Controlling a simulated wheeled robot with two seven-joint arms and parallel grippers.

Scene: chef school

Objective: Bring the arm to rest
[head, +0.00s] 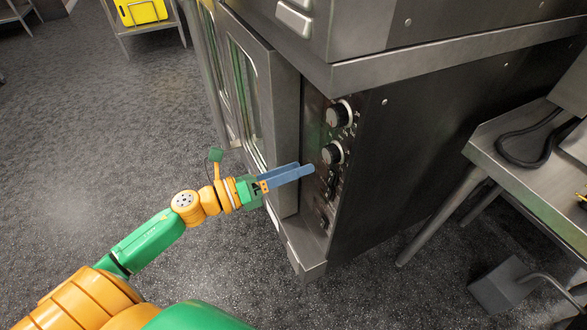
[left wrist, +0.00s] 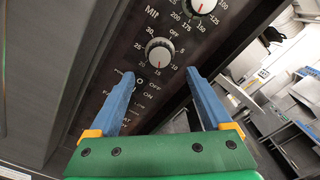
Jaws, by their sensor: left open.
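My left arm (head: 140,243) reaches from the lower left toward the oven. My left gripper (head: 308,171) has its blue fingers in front of the oven's control panel in the head view. In the left wrist view the two fingers (left wrist: 160,80) are spread apart with nothing between them. The lower timer knob (left wrist: 159,52) is beyond the gap between the fingertips. I cannot tell whether a fingertip touches the panel. The oven's control panel (head: 316,112) carries two round knobs, with switches below them, partly hidden by the fingers. My right gripper is not in view.
The steel oven (head: 420,115) fills the upper middle, its glass door (head: 247,95) facing left. A steel table (head: 525,165) with a black cable (head: 530,160) stands at the right. A cart with a yellow item (head: 141,11) is at the upper left. The grey floor (head: 85,130) at left is clear.

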